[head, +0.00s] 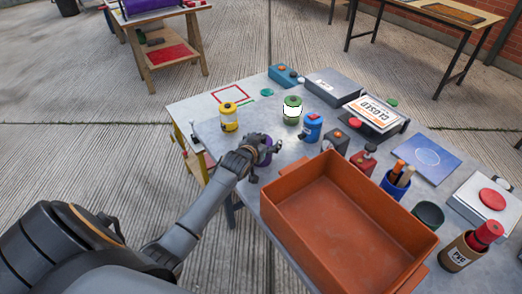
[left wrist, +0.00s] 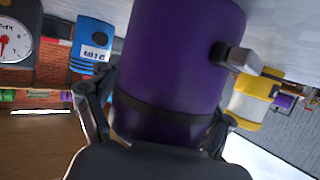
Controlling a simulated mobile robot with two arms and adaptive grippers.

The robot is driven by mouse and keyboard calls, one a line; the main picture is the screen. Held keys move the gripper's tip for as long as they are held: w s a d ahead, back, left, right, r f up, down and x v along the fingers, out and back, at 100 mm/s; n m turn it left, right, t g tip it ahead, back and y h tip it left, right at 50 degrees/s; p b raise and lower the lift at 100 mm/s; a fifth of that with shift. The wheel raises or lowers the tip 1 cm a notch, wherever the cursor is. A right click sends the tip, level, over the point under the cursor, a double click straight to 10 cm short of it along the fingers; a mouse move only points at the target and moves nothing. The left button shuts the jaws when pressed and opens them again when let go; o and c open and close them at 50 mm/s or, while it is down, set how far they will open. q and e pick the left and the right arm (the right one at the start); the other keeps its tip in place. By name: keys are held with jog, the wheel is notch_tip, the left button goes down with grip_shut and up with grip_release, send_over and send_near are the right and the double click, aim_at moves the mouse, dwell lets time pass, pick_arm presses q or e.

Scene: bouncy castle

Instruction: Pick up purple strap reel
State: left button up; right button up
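The purple strap reel (left wrist: 180,60) fills the middle of the left wrist view, with a dark band and a small metal tab on its side. In the head view the purple strap reel (head: 265,150) shows partly behind my left gripper (head: 262,158), at the table's near left edge. In the left wrist view the fingers of my left gripper (left wrist: 158,112) stand on either side of the reel's body. Whether both fingers press on it is unclear. My right gripper is not in view.
An orange-brown bin (head: 300,170) stands close to the right of the reel. A yellow reel (head: 229,115), a green reel (head: 292,112) and a blue reel (head: 312,128) stand behind it. Bare grey tabletop lies between them.

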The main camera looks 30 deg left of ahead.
pick_arm(q)
jog(key=c, duration=1.2)
jog(key=shift+c, duration=0.4)
jog(key=shift+r, duration=0.15)
